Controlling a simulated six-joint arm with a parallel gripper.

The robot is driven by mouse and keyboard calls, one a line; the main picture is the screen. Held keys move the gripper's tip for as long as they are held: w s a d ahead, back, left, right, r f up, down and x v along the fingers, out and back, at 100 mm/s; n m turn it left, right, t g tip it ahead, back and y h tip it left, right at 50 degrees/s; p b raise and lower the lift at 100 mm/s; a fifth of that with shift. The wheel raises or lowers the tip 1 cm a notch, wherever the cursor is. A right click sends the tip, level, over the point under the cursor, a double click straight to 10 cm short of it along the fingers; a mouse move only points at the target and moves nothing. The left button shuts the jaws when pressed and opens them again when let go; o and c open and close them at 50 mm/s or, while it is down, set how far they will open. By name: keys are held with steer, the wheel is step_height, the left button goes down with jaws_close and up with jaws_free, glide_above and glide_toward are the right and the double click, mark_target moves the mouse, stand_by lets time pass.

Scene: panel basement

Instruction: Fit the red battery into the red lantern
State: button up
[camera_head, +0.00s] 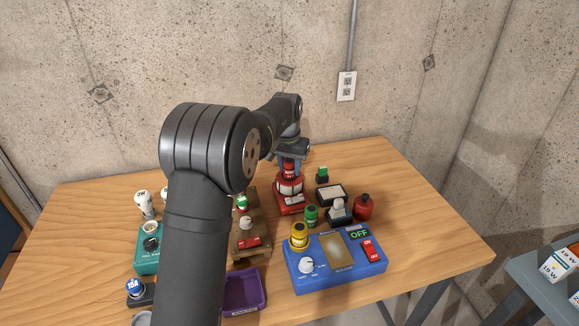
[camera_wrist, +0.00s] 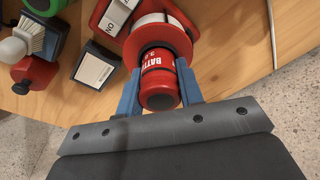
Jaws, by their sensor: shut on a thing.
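The red battery (camera_wrist: 160,82), with white lettering, is between the two blue fingers of my gripper (camera_wrist: 161,88) in the wrist view. My gripper is shut on it. In the head view the battery (camera_head: 289,167) is upright under my gripper (camera_head: 291,156), directly above the red lantern (camera_head: 291,206). The lantern has a red base and a pale middle under a red top. In the wrist view the battery's far end meets the lantern's red round top (camera_wrist: 183,40). I cannot tell how far it is inside; the fingers and the battery hide the opening.
A purple tray (camera_head: 243,292) is front left. The right table end is clear.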

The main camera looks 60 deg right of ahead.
steer(key=shift+s+a+f, duration=0.1)
steer(key=shift+a+f, duration=0.05)
steer(key=shift+f, duration=0.15)
steer(key=shift+r, duration=0.75)
steer(key=shift+r, duration=0.1)
steer(key=shift+f, duration=0.75)
steer(key=shift+f, duration=0.35)
steer(key=shift+r, duration=0.4)
steer(key=shift+r, duration=0.5)
steer(key=shift+r, duration=0.1)
stand_by(0.5)
steer(key=shift+f, duration=0.85)
